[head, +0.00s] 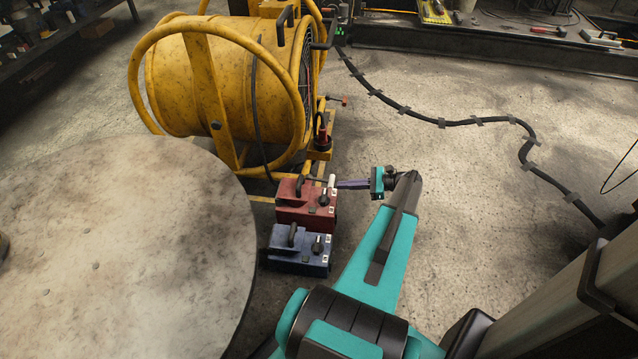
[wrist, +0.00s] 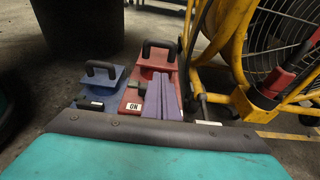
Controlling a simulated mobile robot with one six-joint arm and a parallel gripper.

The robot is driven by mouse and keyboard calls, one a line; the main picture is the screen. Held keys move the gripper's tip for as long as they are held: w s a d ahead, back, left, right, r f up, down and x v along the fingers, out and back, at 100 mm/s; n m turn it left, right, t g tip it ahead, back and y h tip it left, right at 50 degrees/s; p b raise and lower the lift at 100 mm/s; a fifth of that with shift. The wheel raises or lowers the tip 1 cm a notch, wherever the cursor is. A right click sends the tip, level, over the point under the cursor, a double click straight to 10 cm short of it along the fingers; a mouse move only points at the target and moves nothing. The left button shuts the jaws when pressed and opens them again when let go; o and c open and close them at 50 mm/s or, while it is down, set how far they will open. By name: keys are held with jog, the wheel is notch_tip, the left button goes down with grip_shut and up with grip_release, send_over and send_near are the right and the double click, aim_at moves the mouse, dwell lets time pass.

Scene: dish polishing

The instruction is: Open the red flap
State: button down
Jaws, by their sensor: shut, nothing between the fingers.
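The red box (head: 290,214) stands on the floor behind the blue box, with a black handle on its top, a dark knob and white labels on its right side. In the wrist view its red top (wrist: 133,93) shows with the handle (wrist: 158,46) and an "ON" label. I cannot tell clearly how far its red flap is raised. My gripper (head: 340,184) reaches in from the right at the red box's far right edge. Its purple fingers (wrist: 162,98) are shut and empty and hide part of the red box. I cannot tell whether they touch it.
The similar blue box (head: 290,262) stands just in front; it also shows in the wrist view (wrist: 88,98). A yellow drum fan (head: 200,85) stands close behind, a round table (head: 120,250) to the left. A black cable (head: 455,123) crosses open floor on the right.

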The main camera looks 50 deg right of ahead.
jog(key=b+x, duration=0.2)
jog(key=x, duration=0.7)
jog(key=shift+w+a+f, duration=0.15)
jog(key=shift+w+a, duration=0.05)
jog(key=shift+a, duration=0.05)
jog(key=shift+w+a+r+b, duration=0.3)
jog(key=shift+w+a+r, duration=0.05)
jog(key=shift+w, duration=0.2)
jog(key=shift+w+a+r+b, duration=0.3)
jog(key=shift+w+a+r, duration=0.05)
jog(key=shift+w, duration=0.2)
jog(key=shift+w+a+r, duration=0.3)
jog(key=shift+w+r, duration=0.05)
jog(key=shift+w, duration=0.2)
